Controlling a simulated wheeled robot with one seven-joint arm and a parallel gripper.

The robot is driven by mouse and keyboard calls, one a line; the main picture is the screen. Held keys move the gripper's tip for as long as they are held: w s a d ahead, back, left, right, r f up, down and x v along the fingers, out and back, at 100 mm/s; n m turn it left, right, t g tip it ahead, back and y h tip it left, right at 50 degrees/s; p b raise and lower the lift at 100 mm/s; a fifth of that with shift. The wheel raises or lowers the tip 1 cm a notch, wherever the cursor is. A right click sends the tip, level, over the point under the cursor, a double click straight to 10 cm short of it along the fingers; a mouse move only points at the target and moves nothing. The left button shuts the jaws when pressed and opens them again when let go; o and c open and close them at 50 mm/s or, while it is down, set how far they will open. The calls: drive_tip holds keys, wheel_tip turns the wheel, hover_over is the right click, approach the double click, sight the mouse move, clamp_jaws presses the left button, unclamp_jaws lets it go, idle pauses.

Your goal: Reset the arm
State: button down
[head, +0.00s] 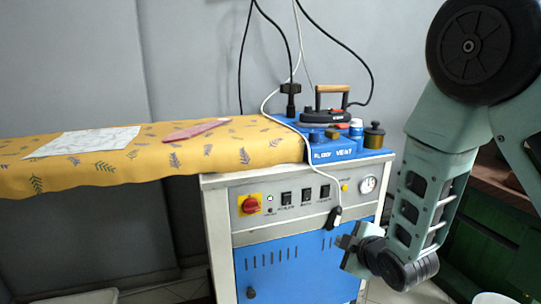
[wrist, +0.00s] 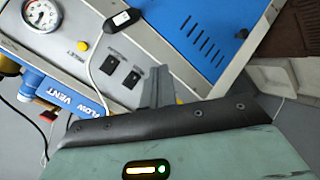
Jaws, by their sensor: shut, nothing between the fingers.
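My arm hangs down at the right of the head view, in front of the ironing station's right side. My gripper (head: 344,242) is at its lower end, near the front panel of the white and blue cabinet (head: 222,217). In the wrist view my gripper (wrist: 158,80) shows its grey fingers together, with nothing held. Behind them in that view are the cabinet's switches and blue door. I cannot tell the exact gap between fingers and panel.
The yellow patterned ironing board (head: 110,172) carries a white cloth (head: 85,141) and a pink item (head: 195,130). An iron (head: 325,115) stands on the blue top (head: 345,155). A cable with a black plug (head: 334,217) hangs over the front. A green cabinet (head: 480,240) is at right.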

drive_tip(key=s+a+r+m+g, duration=0.2)
drive_tip(key=s+a+g, duration=0.15)
drive_tip(key=s, duration=0.45)
drive_tip(key=s+a+r+m+g, duration=0.3)
drive_tip(key=s+g, duration=0.1)
drive_tip(key=s, duration=0.4)
drive_tip(key=s+d+r+m+g+h, duration=0.2)
drive_tip(key=s+r+g+h, duration=0.15)
drive_tip(key=s, duration=1.15)
wheel_tip(320, 180, up, 24)
drive_tip(key=p, duration=2.3)
drive_tip(key=shift+s+d+g+y, duration=0.15)
drive_tip(key=shift+d+g+y, duration=0.05)
drive_tip(key=shift+g+y, duration=0.15)
